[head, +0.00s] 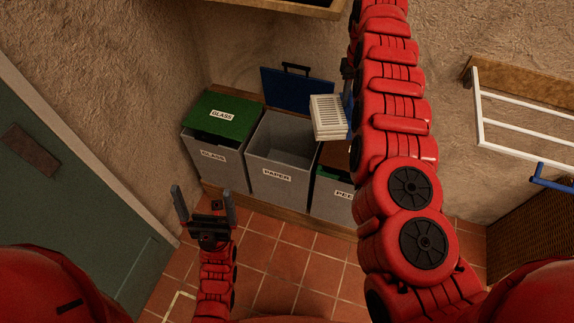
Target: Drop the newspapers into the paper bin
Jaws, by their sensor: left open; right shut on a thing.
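The newspaper (328,117) is a pale folded stack with printed lines, held up in the air. My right gripper (346,92) is shut on its right edge; the arm partly hides the gripper. The newspaper is above and near the right side of the paper bin (270,176), a grey bin labelled PAPER. The bin's blue lid (298,90) is raised against the wall, and the bin is open. My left gripper (203,208) is open and empty, low in front of the bins.
The glass bin (212,158) stands left of the paper bin under a green lid (222,115). A third bin (332,196) stands right, partly hidden by my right arm. A white rack (520,110) hangs on the right wall. A green door (60,180) is at left. The tiled floor is clear in front.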

